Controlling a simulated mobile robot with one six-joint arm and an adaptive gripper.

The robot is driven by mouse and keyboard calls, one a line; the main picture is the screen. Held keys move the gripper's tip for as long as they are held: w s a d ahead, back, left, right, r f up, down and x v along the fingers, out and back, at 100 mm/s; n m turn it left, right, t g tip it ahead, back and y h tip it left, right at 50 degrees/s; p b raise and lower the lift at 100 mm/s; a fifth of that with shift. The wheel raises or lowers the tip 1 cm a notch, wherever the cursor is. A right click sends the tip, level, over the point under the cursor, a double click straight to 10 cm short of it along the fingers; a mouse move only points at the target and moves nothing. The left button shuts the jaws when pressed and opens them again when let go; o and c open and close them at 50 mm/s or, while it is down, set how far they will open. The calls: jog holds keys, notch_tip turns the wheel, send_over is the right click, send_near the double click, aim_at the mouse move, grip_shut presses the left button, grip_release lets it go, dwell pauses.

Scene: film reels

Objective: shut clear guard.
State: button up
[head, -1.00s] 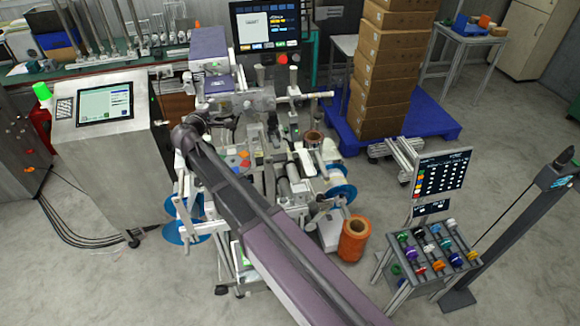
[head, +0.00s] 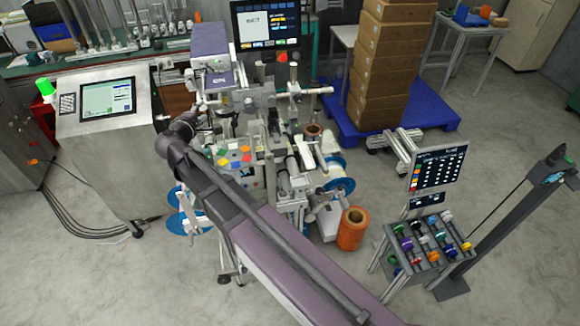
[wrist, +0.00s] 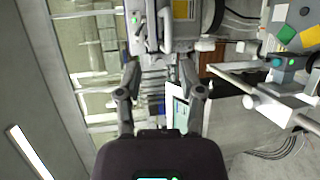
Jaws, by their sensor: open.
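The labelling machine (head: 278,148) stands in the middle of the head view, partly hidden by my arm. I cannot pick out the clear guard for certain against the machine's metal parts. My gripper (wrist: 159,72) is open in the wrist view, its two fingers apart with nothing visibly held between them. Grey machine parts show beyond the fingertips. In the head view my wrist is at the left side of the machine, near the coloured buttons (head: 235,155); I cannot tell whether the gripper touches anything. The buttons also show in the wrist view (wrist: 290,38).
A control cabinet (head: 112,165) with a screen stands left of the machine. A monitor (head: 266,26) rises behind it. Stacked boxes (head: 385,75) rest on a blue pallet (head: 435,116).

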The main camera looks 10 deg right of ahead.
jog(key=v, duration=0.5)
jog(key=s+d+f+m+g+b, duration=0.1)
jog(key=s+d+f+m+g, duration=0.1)
jog(key=d+f, duration=0.3)
jog(key=s+d+f+m+g+b, duration=0.1)
jog(key=s+d+f+m+g, duration=0.2)
jog(key=d, duration=0.9)
jog(key=s+d+f+m+g+b, duration=0.1)
jog(key=s+d+f+m+g, duration=0.1)
jog(key=d+f+m+g, duration=0.3)
jog(key=shift+s+d+f+m+g+b, duration=0.3)
jog(key=shift+s+d+f+g+b, duration=0.15)
jog(key=shift+d+f, duration=1.65)
jog(key=shift+d+r, duration=0.25)
jog(key=shift+d, duration=0.05)
